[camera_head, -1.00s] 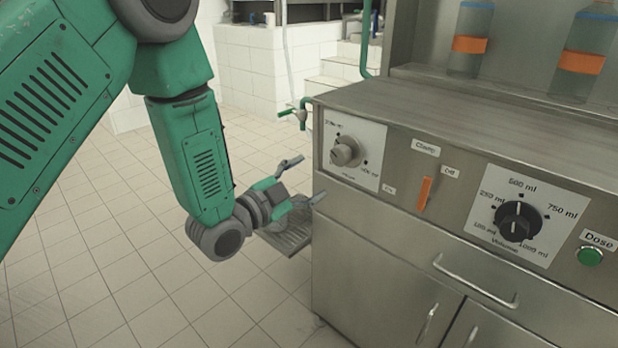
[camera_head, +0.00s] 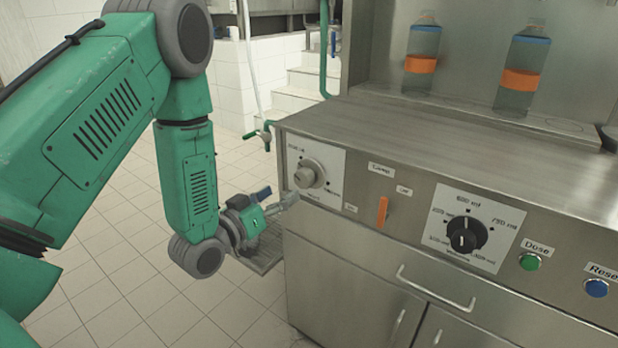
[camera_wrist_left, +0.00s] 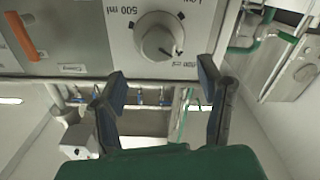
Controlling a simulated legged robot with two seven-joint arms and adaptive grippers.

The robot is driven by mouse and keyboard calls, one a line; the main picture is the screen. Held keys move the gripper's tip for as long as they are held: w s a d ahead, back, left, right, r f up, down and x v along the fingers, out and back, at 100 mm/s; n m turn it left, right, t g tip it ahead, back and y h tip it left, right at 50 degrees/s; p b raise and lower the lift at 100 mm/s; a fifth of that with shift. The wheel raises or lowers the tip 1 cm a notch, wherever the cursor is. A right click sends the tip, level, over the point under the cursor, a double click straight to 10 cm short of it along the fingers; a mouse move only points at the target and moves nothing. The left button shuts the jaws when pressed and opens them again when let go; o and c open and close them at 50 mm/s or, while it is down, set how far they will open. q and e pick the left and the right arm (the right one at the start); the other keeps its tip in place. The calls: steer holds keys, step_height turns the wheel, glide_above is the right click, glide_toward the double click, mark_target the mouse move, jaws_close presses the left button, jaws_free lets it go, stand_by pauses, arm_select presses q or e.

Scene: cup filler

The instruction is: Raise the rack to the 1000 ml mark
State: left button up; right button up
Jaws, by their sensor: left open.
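A silver round knob (camera_head: 309,174) sits on a white plate at the left end of the steel machine front. In the left wrist view the same knob (camera_wrist_left: 158,37) is large, beside a "500 ml" label and a partly readable "ml" label; its exact setting is unclear. My left gripper (camera_head: 277,197) is open and empty, just left of and below the knob in the head view. In the wrist view its two fingers (camera_wrist_left: 163,82) are spread below the knob, apart from it. I cannot identify the rack for sure. My right gripper is out of view.
An orange switch (camera_head: 382,211), a black volume dial (camera_head: 466,235), a green Dose button (camera_head: 529,261) and a blue Reset button (camera_head: 597,288) line the panel. Orange-banded bottles (camera_head: 421,63) stand behind the counter. A grey grate (camera_head: 268,256) lies low behind the gripper; tiled floor is free at left.

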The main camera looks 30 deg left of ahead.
mark_target(300, 180)
arm_select(q)
steer(key=w, duration=0.6)
steer(key=w+b, duration=0.1)
steer(key=w, duration=0.2)
steer(key=shift+w+d, duration=0.15)
steer(key=shift+d, duration=0.25)
steer(key=c, duration=1.2)
